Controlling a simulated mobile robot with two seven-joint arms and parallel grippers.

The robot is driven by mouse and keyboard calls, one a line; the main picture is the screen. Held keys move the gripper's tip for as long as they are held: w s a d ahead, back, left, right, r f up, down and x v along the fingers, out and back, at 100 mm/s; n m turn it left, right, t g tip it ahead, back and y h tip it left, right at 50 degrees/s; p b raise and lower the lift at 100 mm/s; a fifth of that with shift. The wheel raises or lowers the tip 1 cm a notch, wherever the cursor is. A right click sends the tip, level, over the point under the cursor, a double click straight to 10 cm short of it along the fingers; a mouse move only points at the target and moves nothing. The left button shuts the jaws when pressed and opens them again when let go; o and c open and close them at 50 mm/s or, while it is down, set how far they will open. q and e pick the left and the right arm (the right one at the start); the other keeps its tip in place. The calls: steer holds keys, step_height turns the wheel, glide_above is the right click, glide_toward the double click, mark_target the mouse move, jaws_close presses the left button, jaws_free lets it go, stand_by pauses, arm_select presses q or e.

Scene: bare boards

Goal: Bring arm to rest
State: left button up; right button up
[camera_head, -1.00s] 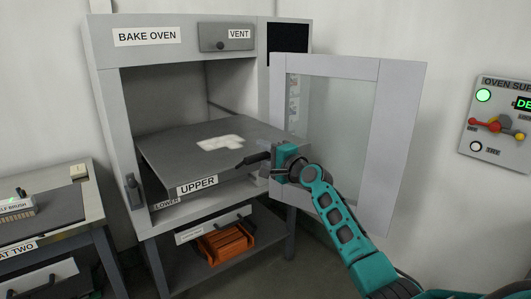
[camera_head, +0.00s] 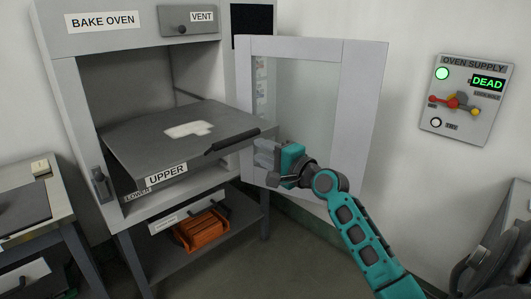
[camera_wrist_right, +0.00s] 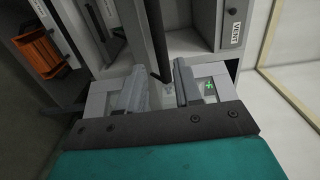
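My right gripper (camera_head: 264,154) is in front of the bake oven, just right of the dark handle (camera_head: 232,141) of the shelf marked UPPER (camera_head: 150,148). In the right wrist view its two fingers (camera_wrist_right: 160,88) stand apart with nothing clamped between them. A dark bar, seemingly that handle (camera_wrist_right: 158,45), shows beyond and between the fingertips. My left gripper is in neither view.
The bake oven's door (camera_head: 361,110) stands open behind my right arm. An orange crate (camera_head: 201,231) sits on the rack below. A supply panel (camera_head: 462,104) on the right wall reads DEAD. A bench (camera_head: 52,205) stands left.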

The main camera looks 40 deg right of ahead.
steer(key=shift+s, duration=0.15)
stand_by(0.4)
steer(key=s+a+f+n+g, duration=0.2)
steer(key=s+a+f+n, duration=0.15)
steer(key=f, duration=0.35)
steer(key=s+a+f+n+g, duration=0.1)
steer(key=s+a+f+n, duration=0.25)
steer(key=f, duration=0.35)
steer(key=s+a+f+n+g, duration=0.2)
steer(key=a+f+n, duration=0.1)
steer(key=a+f, duration=0.25)
steer(key=s+a+f+n+g, duration=0.1)
steer(key=s+a+f+n, duration=0.4)
steer(key=s, duration=0.2)
steer(key=s+a+f+n+g+y, duration=0.1)
steer(key=s+a+f+n, duration=0.3)
steer(key=s, duration=0.3)
steer(key=shift+a+f+n, duration=0.4)
steer(key=shift+a+f, duration=0.05)
steer(key=shift+a, duration=0.45)
